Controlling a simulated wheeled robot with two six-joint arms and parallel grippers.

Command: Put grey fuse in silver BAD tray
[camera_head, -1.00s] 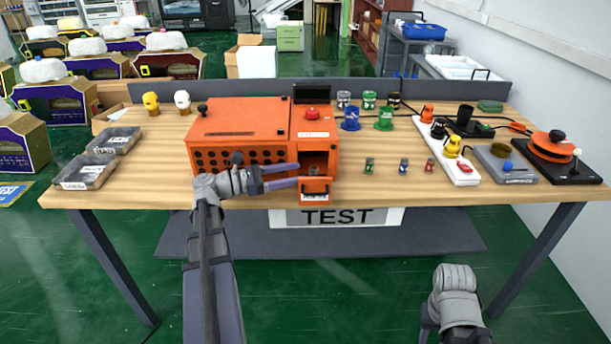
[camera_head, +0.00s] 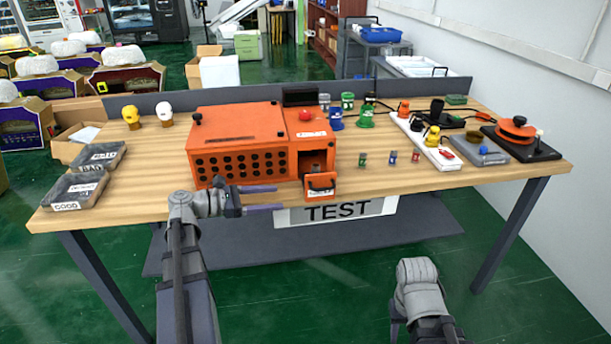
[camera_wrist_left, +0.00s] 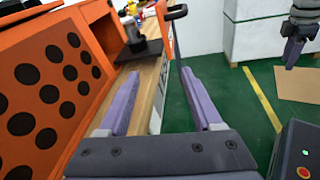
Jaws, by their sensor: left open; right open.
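My left gripper (camera_head: 279,197) is open and empty, in front of the orange tester (camera_head: 240,150). Its two purple fingers (camera_wrist_left: 160,95) point right, toward the tester's small handled drawer (camera_head: 320,187). The silver tray labelled BAD (camera_head: 97,156) is the rear of two trays at the table's left. The front one is the GOOD tray (camera_head: 75,190). My right gripper (camera_head: 396,326) is low in front of the table, partly hidden behind its wrist, away from all objects.
Small green (camera_head: 362,159), blue (camera_head: 392,157) and red (camera_head: 415,156) fuses stand right of the tester. Yellow and white heads (camera_head: 164,113) stand behind the trays. A white power strip (camera_head: 428,143) lies at right. Table between trays and tester is clear.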

